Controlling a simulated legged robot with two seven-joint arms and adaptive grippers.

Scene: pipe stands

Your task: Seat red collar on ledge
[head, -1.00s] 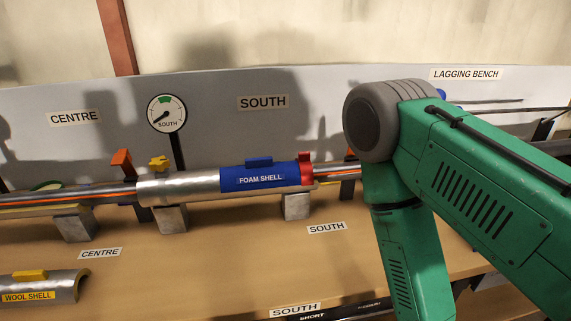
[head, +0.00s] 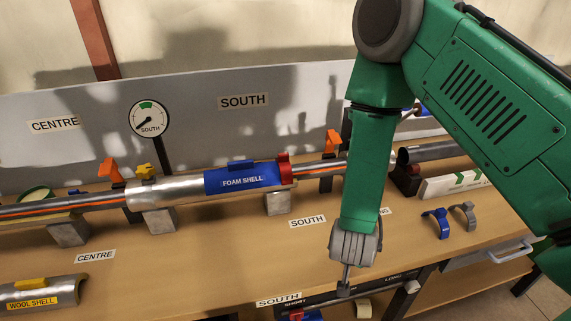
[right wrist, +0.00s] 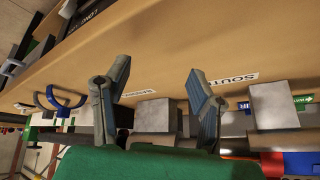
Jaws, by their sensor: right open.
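The red collar (head: 285,168) is around the pipe at the right end of the blue foam shell (head: 245,177), with a tab standing up. A red part also shows at the bottom right of the right wrist view (right wrist: 270,164), beside the blue shell. I cannot tell which part is the ledge or whether the collar touches it. My right gripper (head: 344,287) hangs over the bench's front edge, right of and nearer than the collar, pointing down. In the right wrist view its fingers (right wrist: 158,95) are apart with nothing between them. My left gripper is out of view.
A yellow collar (head: 145,171) and orange clips (head: 332,141) stand along the pipe. A wool shell (head: 38,291) lies at front left. Blue (head: 437,222) and grey clips (head: 464,214) lie right of my arm. The bench front between the SOUTH labels is clear.

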